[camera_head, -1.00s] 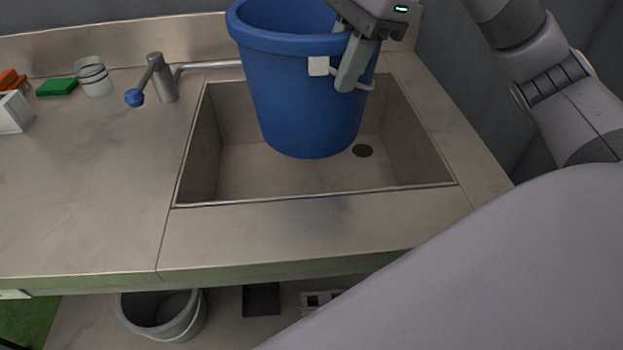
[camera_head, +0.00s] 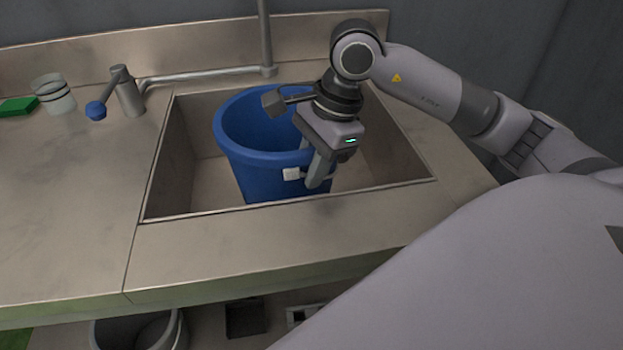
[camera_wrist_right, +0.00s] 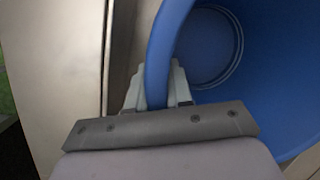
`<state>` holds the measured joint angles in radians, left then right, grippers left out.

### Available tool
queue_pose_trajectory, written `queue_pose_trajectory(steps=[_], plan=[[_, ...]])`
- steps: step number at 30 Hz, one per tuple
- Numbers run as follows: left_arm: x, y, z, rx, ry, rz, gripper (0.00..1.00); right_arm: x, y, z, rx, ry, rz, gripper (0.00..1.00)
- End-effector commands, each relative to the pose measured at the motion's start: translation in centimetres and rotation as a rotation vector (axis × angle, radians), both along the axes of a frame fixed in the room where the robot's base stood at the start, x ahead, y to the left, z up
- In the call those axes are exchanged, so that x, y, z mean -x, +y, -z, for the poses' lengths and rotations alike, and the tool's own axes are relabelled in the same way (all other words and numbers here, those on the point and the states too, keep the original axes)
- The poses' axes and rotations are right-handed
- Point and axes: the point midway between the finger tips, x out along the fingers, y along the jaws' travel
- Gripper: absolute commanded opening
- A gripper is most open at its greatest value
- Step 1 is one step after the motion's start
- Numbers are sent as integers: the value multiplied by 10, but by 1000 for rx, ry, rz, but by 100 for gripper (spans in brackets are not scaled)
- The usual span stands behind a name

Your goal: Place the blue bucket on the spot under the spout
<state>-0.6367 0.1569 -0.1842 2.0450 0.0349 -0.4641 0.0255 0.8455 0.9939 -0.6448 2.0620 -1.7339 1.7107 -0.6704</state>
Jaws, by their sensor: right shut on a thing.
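The blue bucket (camera_head: 255,165) is upright and empty inside the sink basin (camera_head: 385,150), its rim above the counter level. I cannot tell whether its base touches the sink floor. My right gripper (camera_head: 319,172) is shut on the bucket's near right rim. In the right wrist view the fingers (camera_wrist_right: 157,92) straddle the blue rim and wall (camera_wrist_right: 160,50), with the bucket's inside to the right. A metal pipe (camera_head: 205,77) runs along the back of the sink to a vertical pipe (camera_head: 265,40); the spout's outlet is not clearly visible. My left gripper is not in view.
A tap lever with a blue knob (camera_head: 96,110) stands left of the sink. A pale cup (camera_head: 54,95) and a green sponge (camera_head: 17,106) lie farther left. A grey bucket (camera_head: 140,332) stands below the counter. The front left counter is clear.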

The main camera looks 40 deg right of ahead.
Motion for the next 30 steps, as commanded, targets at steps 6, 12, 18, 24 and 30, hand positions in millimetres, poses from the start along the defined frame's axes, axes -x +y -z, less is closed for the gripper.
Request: queue_pose_trajectory(steps=[6,12,18,24,30], plan=[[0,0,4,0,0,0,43,0,0,26,-1,-2,1,0],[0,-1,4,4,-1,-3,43,-1,0,27,-1,-4,1,0],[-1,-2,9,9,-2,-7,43,-1,0,31,-1,-3,1,0],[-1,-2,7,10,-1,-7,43,0,0,30,0,2,1,46],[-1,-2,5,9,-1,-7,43,0,0,29,0,2,1,46]])
